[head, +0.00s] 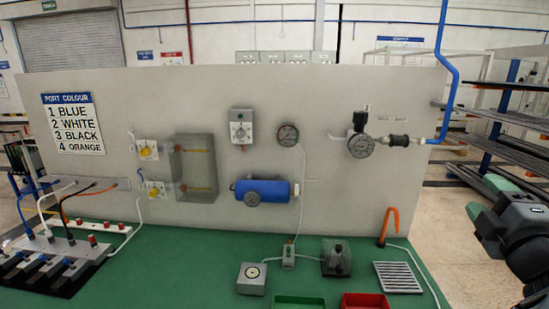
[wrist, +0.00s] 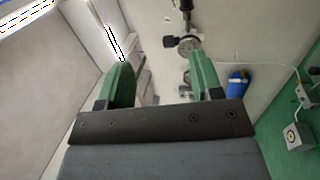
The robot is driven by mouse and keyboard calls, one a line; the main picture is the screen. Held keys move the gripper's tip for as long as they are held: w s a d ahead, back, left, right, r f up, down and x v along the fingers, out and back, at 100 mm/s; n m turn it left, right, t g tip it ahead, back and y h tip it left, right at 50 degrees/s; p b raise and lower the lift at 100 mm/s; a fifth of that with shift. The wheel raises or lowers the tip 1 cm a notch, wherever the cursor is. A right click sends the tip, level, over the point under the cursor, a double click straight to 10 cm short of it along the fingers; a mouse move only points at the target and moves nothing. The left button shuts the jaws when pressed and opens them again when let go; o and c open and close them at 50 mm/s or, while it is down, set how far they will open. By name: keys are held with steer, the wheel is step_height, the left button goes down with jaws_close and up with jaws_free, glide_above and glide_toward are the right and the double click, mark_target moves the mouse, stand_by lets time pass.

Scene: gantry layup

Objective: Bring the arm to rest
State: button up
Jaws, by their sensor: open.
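My gripper shows in the wrist view (wrist: 163,80), with two green fingers held wide apart and nothing between them. In the head view, part of my dark arm with a green piece (head: 507,215) is at the right edge, clear of the panel and the bench.
A grey upright panel (head: 110,200) carries gauges, a blue cylinder (head: 262,191) and a regulator (head: 361,146) with a blue pipe. The green bench (head: 200,275) holds small boxes, a red tray (head: 365,301) and a vent plate (head: 398,277). Floor right of the bench is open.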

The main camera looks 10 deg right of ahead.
steer(key=w+a+f+m+g+h, duration=0.3)
steer(key=w+f+m+g, duration=0.2)
steer(key=w+f+m, duration=0.4)
steer(key=a+f+m+g+y, duration=0.3)
steer(key=a+f+m+g, duration=0.15)
steer(key=a+f, duration=0.3)
steer(key=s+a+f+g+y, duration=0.3)
steer(key=a+f, duration=0.2)
steer(key=a, duration=0.3)
steer(key=s+a+f+g+y, duration=0.3)
steer(key=s+a+f, duration=0.1)
steer(key=a, duration=0.5)
steer(key=shift+s+f+y, duration=0.2)
steer(key=shift+f+y, duration=0.1)
steer(key=shift+f, duration=0.3)
